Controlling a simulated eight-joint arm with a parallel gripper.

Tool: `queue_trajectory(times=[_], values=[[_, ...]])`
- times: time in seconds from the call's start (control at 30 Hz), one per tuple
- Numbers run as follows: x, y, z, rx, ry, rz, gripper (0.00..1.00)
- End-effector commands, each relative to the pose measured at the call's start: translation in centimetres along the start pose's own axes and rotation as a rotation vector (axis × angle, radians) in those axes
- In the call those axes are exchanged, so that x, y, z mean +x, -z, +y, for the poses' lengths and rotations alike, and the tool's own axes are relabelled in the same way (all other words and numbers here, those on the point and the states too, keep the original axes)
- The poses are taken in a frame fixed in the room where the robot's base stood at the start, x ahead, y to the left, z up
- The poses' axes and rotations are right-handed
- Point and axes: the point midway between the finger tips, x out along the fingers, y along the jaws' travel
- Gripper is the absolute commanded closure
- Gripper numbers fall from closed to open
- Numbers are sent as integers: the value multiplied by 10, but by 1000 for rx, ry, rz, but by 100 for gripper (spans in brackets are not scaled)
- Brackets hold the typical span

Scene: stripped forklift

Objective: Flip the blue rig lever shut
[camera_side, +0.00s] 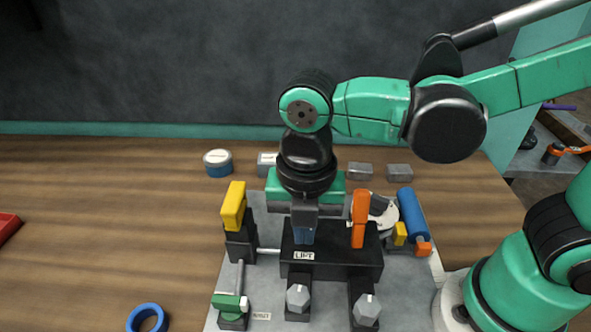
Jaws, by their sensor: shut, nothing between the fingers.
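An orange lever (360,219) stands upright just right of my gripper. A yellow lever (234,205) stands to the left. A green lever (230,302), two grey knobs and a blue cylinder (411,215) surround the block. A blue ring (147,319) lies front left; the left table is mostly clear.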

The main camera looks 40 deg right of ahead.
Motion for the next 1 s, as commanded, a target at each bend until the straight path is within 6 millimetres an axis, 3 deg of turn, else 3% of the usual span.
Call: queue_trajectory(times=[0.37,1.0], values=[[-6,-13,0,8,2,136,100],[-13,-59,0,3,2,135,100]])
